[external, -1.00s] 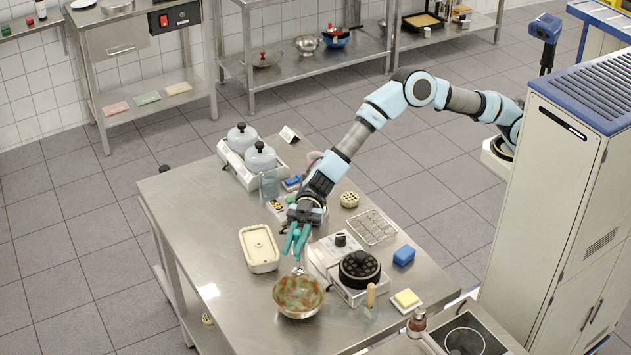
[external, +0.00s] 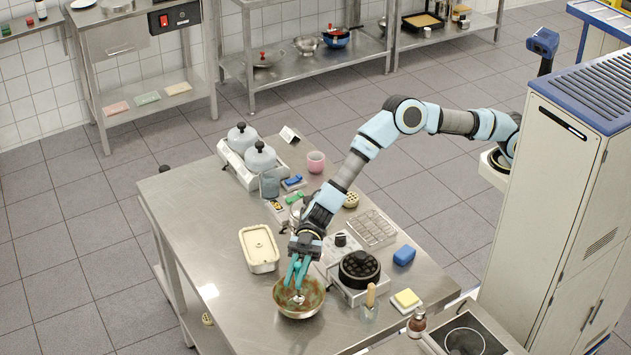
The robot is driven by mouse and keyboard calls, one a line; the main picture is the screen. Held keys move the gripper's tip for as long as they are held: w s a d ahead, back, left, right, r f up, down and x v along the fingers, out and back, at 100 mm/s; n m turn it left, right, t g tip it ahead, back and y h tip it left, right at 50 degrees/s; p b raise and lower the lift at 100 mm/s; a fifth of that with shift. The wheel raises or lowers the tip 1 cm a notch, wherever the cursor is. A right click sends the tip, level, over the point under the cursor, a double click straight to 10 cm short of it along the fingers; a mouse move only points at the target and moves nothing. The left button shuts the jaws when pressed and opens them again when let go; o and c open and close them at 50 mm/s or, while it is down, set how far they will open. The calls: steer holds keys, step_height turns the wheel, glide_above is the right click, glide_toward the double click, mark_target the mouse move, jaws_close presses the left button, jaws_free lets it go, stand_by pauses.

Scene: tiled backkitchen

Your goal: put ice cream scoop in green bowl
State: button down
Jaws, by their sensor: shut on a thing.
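The green bowl (external: 285,308), mottled green and brown, stands near the front edge of the steel table. My gripper (external: 298,273) points down just above the bowl's back rim, its teal fingers shut on the ice cream scoop (external: 298,298). The scoop's metal head shows over the bowl's inside. I cannot tell whether it touches the bowl. The scoop's handle is mostly hidden by the fingers.
A waffle iron (external: 359,268) stands close right of my gripper. A cream-coloured tub (external: 259,249) is to the left. The table's left front is clear.

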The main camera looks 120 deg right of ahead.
steer(key=shift+f, duration=0.3)
steer(key=c, duration=0.7)
jaws_free()
steer(key=shift+c, duration=0.2)
steer(key=v, duration=1)
steer(key=shift+f, duration=0.1)
